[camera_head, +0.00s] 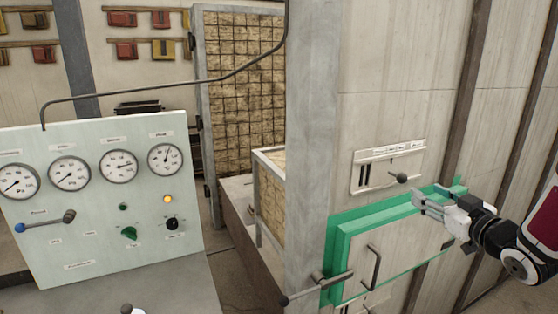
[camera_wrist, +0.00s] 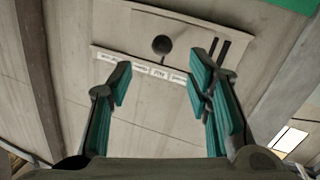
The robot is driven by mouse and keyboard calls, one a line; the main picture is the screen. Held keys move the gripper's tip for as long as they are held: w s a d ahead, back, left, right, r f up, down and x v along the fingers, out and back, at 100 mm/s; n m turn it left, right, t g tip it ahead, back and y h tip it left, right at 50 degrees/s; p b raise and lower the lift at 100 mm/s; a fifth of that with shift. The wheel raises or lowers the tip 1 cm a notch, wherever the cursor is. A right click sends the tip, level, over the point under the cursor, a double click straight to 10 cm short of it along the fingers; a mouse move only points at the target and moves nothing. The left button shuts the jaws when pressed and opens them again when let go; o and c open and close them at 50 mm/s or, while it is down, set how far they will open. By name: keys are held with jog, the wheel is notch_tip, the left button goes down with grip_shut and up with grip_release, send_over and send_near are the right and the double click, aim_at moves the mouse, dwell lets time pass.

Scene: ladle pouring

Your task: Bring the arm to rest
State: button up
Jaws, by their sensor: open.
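My gripper (camera_head: 418,203) is at the right of the head view, in front of the green-framed hatch's upper right part. Its two fingers are apart with nothing between them. In the wrist view, the gripper (camera_wrist: 160,85) shows its green-padded fingers spread wide. Beyond the fingertips is a wall plate (camera_wrist: 215,48) with a dark round knob (camera_wrist: 161,45), seen upside down. In the head view, the plate (camera_head: 362,172) and its knob (camera_head: 402,178) are above and left of the gripper. The fingers look apart from the knob.
A gauge panel (camera_head: 95,240) with a blue-tipped lever (camera_head: 45,222) stands at left. A grey post (camera_head: 308,130) stands between them.

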jog(key=s+a+r+m+g+h, duration=0.3)
jog(key=s+a+r+g+h, duration=0.2)
jog(key=a+r, duration=0.1)
jog(key=s+a+f+g+y, duration=0.1)
jog(key=s+a+g, duration=0.2)
jog(key=s+a, duration=0.5)
jog(key=s+a+f+g+y, duration=0.1)
jog(key=s+a+g, duration=0.3)
jog(key=s+a, duration=0.4)
jog(key=s+y, duration=0.1)
jog(key=s, duration=0.6)
jog(key=shift+s+m, duration=0.4)
